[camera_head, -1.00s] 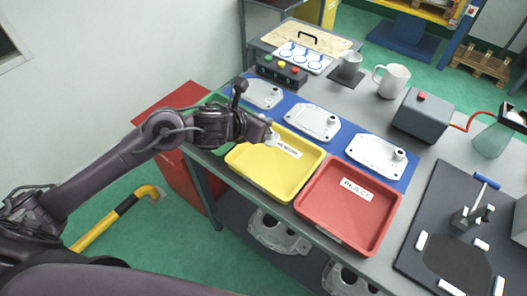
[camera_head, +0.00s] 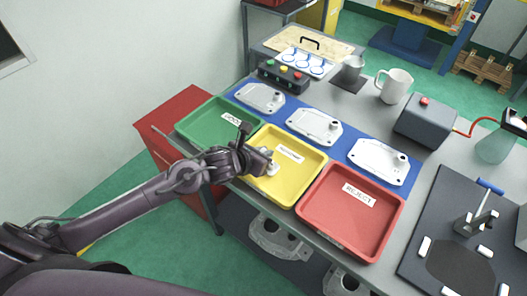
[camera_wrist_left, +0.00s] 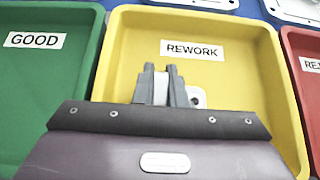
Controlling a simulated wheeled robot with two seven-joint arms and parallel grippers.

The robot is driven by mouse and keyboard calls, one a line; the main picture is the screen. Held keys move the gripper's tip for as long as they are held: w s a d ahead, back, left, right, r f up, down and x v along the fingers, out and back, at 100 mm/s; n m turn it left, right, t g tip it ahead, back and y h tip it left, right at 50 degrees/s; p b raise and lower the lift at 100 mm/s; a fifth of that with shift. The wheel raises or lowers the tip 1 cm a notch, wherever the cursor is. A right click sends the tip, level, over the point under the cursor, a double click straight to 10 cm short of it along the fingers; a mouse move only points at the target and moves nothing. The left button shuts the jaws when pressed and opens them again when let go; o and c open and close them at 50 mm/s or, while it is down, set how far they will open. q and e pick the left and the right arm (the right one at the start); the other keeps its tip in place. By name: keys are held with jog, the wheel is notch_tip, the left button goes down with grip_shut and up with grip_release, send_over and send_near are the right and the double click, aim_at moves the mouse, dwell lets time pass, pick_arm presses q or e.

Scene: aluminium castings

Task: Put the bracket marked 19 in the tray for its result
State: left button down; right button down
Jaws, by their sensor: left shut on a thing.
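My left gripper (camera_head: 266,162) is shut on a small pale bracket (camera_head: 273,169), over the left part of the yellow tray (camera_head: 316,173). The left wrist view shows the gripper (camera_wrist_left: 160,72) above the yellow tray, labelled REWORK, with part of the bracket (camera_wrist_left: 198,96) beside the fingers. I cannot read a number on it or tell whether it touches the tray floor. The green tray (camera_head: 190,122), labelled GOOD, is to the left, and the red tray (camera_head: 372,247), labelled REJECT, is to the right. My right gripper is out of view.
Several pale castings, one of them at the right (camera_head: 378,160), lie on a blue mat (camera_head: 345,146) behind the trays. A button box (camera_head: 284,75), a white mug (camera_head: 394,86) and a grey box (camera_head: 425,122) stand farther back. A dark board (camera_head: 440,215) with a clamp is at right.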

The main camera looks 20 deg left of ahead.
pick_arm(q)
jog(key=shift+f, duration=0.15)
jog(key=c, duration=1.5)
grip_release()
jog(key=shift+r, duration=0.2)
jog(key=b+v, duration=0.1)
jog(key=v, duration=1.1)
